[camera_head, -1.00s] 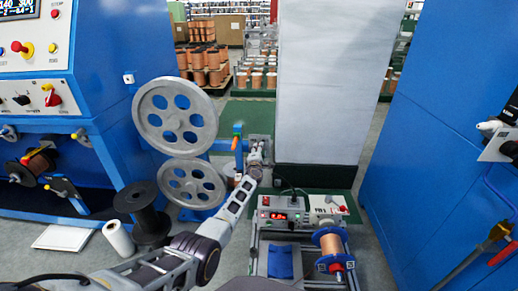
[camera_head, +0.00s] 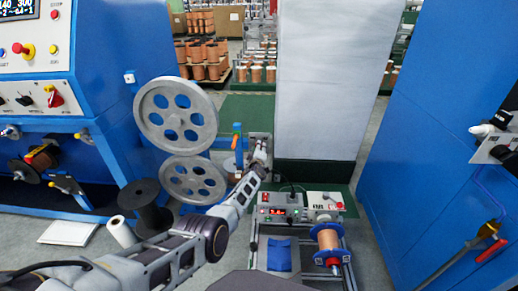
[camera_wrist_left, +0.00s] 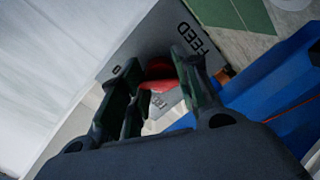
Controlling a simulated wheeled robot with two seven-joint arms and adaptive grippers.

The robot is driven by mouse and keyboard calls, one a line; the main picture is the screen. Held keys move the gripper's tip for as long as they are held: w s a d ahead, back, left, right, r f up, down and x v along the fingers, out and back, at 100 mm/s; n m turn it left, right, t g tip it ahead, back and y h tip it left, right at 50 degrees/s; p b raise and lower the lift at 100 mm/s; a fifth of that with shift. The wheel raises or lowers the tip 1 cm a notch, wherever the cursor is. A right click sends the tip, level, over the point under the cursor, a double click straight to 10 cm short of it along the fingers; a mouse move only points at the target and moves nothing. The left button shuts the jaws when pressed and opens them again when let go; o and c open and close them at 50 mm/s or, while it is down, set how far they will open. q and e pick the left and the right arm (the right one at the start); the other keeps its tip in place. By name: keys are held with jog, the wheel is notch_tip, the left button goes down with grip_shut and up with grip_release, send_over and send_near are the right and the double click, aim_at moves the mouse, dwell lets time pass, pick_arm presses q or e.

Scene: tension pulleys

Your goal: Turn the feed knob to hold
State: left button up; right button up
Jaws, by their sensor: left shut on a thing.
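The feed knob (camera_wrist_left: 160,74) is red and shows between the fingers of my left gripper (camera_wrist_left: 158,88) in the left wrist view. It sits on a grey panel (camera_wrist_left: 148,42) lettered FEED, which appears tilted there. The fingers are shut on the knob from its two sides and partly hide it, so I cannot read which mark it points to. In the head view my left arm reaches from the bottom left to the grey box by the pulleys; its gripper is small and the knob cannot be made out there. My right gripper is in neither view.
Two grey pulley wheels (camera_head: 176,115) stand left of my forearm, close to it. A small winder with a copper spool (camera_head: 328,240) and a control box (camera_head: 280,207) stands to the right. A white column (camera_head: 325,80) rises behind; a blue cabinet (camera_head: 440,120) borders the right.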

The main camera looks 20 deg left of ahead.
pick_arm(q)
jog(key=shift+f, duration=0.2)
jog(key=shift+s, duration=0.1)
jog(key=o, duration=1)
jog(key=shift+r, duration=0.15)
jog(key=shift+n, duration=0.3)
